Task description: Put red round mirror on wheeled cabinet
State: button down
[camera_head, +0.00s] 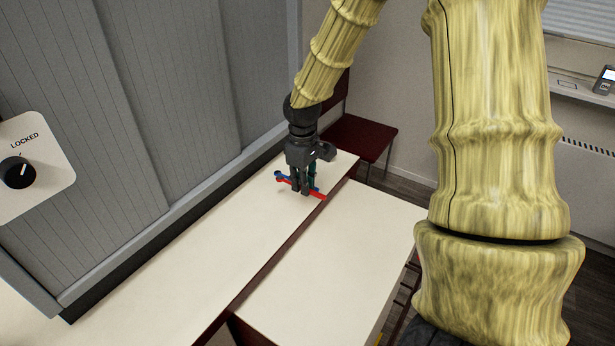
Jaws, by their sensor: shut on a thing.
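My gripper (302,190) points down over the far part of the long white counter and is shut on a thin red thing. This red thing, the likely red round mirror (316,193), shows only as a narrow slanted strip at the fingertips; no round face shows. The fingers hide its middle, and I cannot tell whether it touches the counter. The lower white-topped piece with dark red sides (335,250), right of the counter, may be the wheeled cabinet; no wheels show.
A blue thing (279,174) lies close by the fingertips. The long white counter (190,275) is bare nearer me, with a grey slatted shutter (150,100) along its left. A dark red chair (360,137) stands beyond its far end. The lower white top is clear.

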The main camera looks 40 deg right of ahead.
aim_at(333, 283)
jog(key=z, duration=0.4)
jog(key=k, duration=0.6)
jog(key=z, duration=0.35)
